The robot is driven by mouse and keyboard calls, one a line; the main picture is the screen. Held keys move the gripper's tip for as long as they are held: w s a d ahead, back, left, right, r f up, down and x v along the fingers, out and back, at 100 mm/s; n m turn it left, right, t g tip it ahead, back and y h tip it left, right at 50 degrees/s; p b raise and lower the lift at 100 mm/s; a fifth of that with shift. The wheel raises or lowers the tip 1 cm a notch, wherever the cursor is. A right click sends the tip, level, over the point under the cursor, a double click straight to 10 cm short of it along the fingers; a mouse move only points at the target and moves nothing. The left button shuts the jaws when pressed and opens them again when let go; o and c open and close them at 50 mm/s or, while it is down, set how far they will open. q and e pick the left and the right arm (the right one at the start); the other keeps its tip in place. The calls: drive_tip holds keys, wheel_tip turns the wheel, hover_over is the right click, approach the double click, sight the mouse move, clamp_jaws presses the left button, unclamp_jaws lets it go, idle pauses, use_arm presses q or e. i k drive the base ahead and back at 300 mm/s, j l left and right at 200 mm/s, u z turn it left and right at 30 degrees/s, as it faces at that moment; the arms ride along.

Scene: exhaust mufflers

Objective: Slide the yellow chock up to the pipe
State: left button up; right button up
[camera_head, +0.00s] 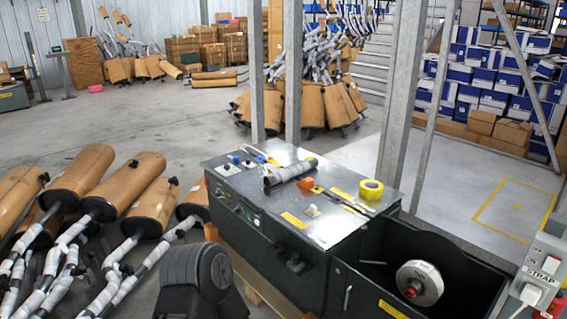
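A short grey wrapped pipe (290,172) lies slantwise on top of the dark grey workbench (235,165). An orange-yellow block (307,184) sits close to the near side of the pipe; I cannot tell whether they touch. A small yellow piece (272,161) shows at the pipe's far side, partly hidden by it. I cannot tell for sure which of the two is the yellow chock. Neither of my grippers is in view; a black rounded part at the bottom left looks like part of my arm.
A yellow tape roll (371,189) and small tools lie on the bench's right side. An open dark bin with a white wheel (419,283) adjoins it. A box marked STRAP (545,267) stands at right. Mufflers (135,185) crowd the left; posts rise behind.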

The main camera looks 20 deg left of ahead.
sight(274, 161)
drive_tip(key=j+z, duration=0.2)
drive_tip(key=z, duration=0.15)
drive_tip(key=i+j+z, duration=0.1)
drive_tip(key=z, duration=0.25)
drive_tip(key=j+z, duration=0.5)
drive_tip(key=j, duration=0.35)
drive_tip(key=j+z, duration=0.15)
drive_tip(key=j, duration=0.35)
drive_tip(key=k+j+z, duration=0.15)
drive_tip(key=j, duration=0.3)
drive_tip(key=j+z, duration=0.15)
drive_tip(key=j, duration=0.35)
drive_tip(key=k+j+z, duration=0.2)
drive_tip(key=j, duration=0.25)
drive_tip(key=k+j, duration=0.1)
drive_tip(key=j, duration=0.3)
drive_tip(key=k+j, duration=0.1)
drive_tip(key=j, duration=0.25)
drive_tip(key=k+j, duration=0.1)
drive_tip(key=j, duration=0.3)
drive_tip(key=k+j, duration=0.1)
drive_tip(key=j, duration=0.3)
drive_tip(key=k+j, duration=0.15)
drive_tip(key=j, duration=0.25)
